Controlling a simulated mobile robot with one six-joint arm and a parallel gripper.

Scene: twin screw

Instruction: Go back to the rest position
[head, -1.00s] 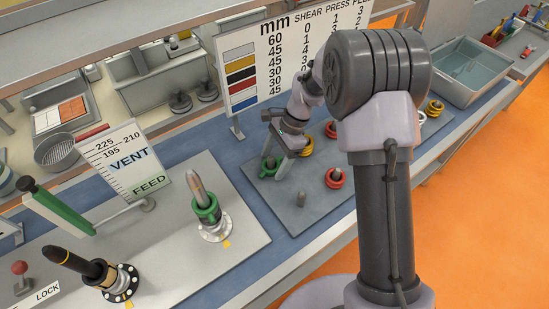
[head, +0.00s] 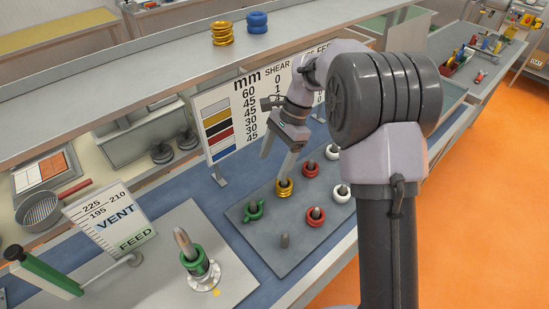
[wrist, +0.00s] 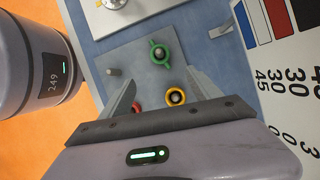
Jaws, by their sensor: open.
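My gripper (head: 273,167) is open and empty, its fingers pointing down above the grey peg plate (head: 262,235). In the head view its fingertips appear just over the yellow rings (head: 284,187). In the wrist view the spread fingers of my gripper (wrist: 161,77) frame the space over the plate, with the yellow ring (wrist: 176,97) and part of a red ring (wrist: 136,105) near them. The green winged ring (wrist: 160,53) sits on a peg beyond the fingertips. Nothing is held.
The white chart board (head: 220,110) stands close behind my gripper, under the overhead shelf (head: 120,75). Red rings (head: 316,216) and white rings (head: 342,191) sit on other pegs. One peg (head: 284,240) is bare. A green-collared fixture (head: 192,255) stands at left.

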